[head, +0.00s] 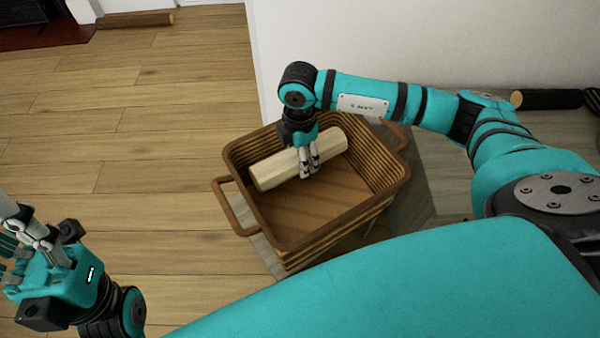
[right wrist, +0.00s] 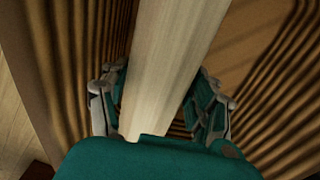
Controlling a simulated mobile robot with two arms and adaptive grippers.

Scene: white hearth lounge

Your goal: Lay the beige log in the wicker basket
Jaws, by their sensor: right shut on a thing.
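The beige log (head: 272,170) is inside the wicker basket (head: 255,218), toward its far side, lying slantwise across it. My right gripper (head: 309,170) reaches down into the basket and is shut on the log near its middle. In the right wrist view the log (right wrist: 175,60) runs between the two fingers (right wrist: 160,110), with the ribbed basket walls (right wrist: 60,60) on both sides. Whether the log touches the basket floor cannot be told. My left gripper (head: 28,240) is empty at the lower left, away from the basket, with its fingers apart.
A dark log (head: 545,99) lies by the white wall (head: 420,45) at the right. A brown log (head: 135,20) lies on the wooden floor (head: 130,130) at the back left, near the hearth. The floor left of the basket is clear.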

